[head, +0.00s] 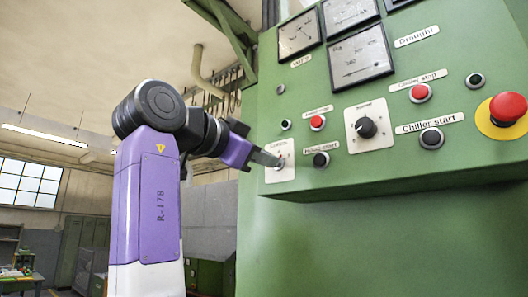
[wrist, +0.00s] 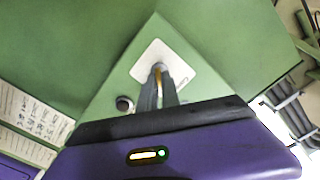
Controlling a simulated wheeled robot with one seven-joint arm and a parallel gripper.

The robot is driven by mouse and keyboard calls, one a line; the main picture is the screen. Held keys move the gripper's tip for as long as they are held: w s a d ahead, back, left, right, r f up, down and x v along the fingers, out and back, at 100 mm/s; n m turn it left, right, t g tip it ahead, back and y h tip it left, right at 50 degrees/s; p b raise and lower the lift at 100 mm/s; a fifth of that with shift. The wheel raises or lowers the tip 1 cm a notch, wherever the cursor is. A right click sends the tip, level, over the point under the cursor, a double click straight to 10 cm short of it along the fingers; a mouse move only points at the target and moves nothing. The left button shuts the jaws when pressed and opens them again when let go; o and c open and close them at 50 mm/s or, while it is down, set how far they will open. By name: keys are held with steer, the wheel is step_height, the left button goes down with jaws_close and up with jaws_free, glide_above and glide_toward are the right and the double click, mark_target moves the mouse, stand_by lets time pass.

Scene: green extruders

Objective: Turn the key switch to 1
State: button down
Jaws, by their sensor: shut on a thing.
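The key switch (head: 281,161) sits on a white square plate at the lower left corner of the green panel. In the wrist view its white plate (wrist: 181,67) shows beyond my fingers. My gripper (head: 272,160) reaches it from the left in the head view. In the wrist view my gripper (wrist: 158,84) has its two fingers close together over the middle of the plate, shut on the key, with a thin brass-coloured strip between them. The fingers hide most of the key, and I cannot read which position it points to.
The green panel (head: 400,180) carries a black rotary knob (head: 366,127), red buttons (head: 317,122), black buttons (head: 321,159) and a red emergency button on yellow (head: 508,108). Gauges (head: 359,55) sit above. A black button (wrist: 125,104) is close beside my fingers. Left of the panel is open.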

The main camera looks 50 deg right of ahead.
steer(key=shift+m+p, duration=0.5)
steer(key=shift+m, duration=1.8)
steer(key=c, duration=1.6)
jaws_free()
steer(key=shift+o, duration=0.2)
steer(key=shift+a, duration=0.1)
steer(key=a+b, duration=0.2)
steer(key=a, duration=0.5)
steer(key=shift+s+a, duration=0.15)
steer(key=shift+a, duration=0.2)
